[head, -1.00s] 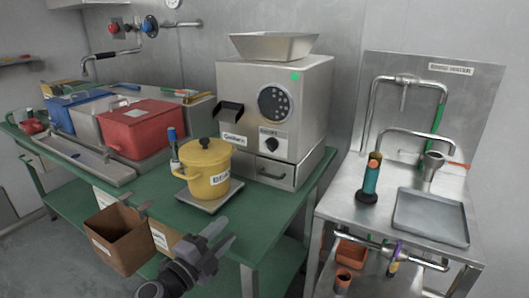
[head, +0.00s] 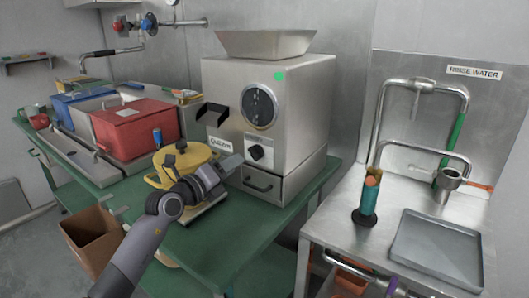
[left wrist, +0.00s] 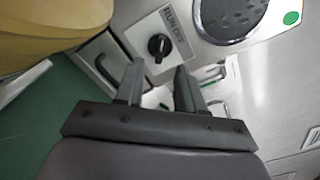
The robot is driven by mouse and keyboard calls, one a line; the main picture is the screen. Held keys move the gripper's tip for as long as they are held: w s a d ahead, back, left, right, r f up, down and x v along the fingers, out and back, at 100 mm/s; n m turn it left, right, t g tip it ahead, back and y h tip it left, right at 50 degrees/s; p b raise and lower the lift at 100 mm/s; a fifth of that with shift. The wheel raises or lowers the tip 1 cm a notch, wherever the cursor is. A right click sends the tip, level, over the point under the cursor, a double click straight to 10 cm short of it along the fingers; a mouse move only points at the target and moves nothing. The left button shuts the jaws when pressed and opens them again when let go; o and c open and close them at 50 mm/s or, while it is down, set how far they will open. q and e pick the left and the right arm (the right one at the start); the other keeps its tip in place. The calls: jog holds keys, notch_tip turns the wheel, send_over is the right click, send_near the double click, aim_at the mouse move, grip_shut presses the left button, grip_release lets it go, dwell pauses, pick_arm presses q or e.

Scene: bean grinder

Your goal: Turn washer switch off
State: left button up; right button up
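A black rotary knob (head: 257,152) sits on a pale label plate on the front of a steel machine (head: 305,120). In the left wrist view the knob (left wrist: 159,46) shows beside lettering that seems to read RUN and OFF. My left gripper (head: 236,168) is in front of the machine, to the left of and slightly below the knob in the head view. In the left wrist view its two fingers (left wrist: 160,78) are apart with nothing between them, and the knob shows just beyond the tips. My right gripper is in neither view.
A yellow pot (head: 180,158) stands left of the machine, partly behind my left arm. A drawer handle (head: 257,185) juts out below the knob. A red box (head: 135,130) sits farther left. A rinse sink with a grey tray (head: 437,245) is at right.

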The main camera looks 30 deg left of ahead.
aim_at(251, 154)
pick_arm(q)
jog(key=shift+w+d+b, duration=0.15)
jog(key=shift+w, duration=1.7)
jog(key=shift+w+d+b, duration=0.15)
jog(key=shift+w, duration=1.7)
grip_shut()
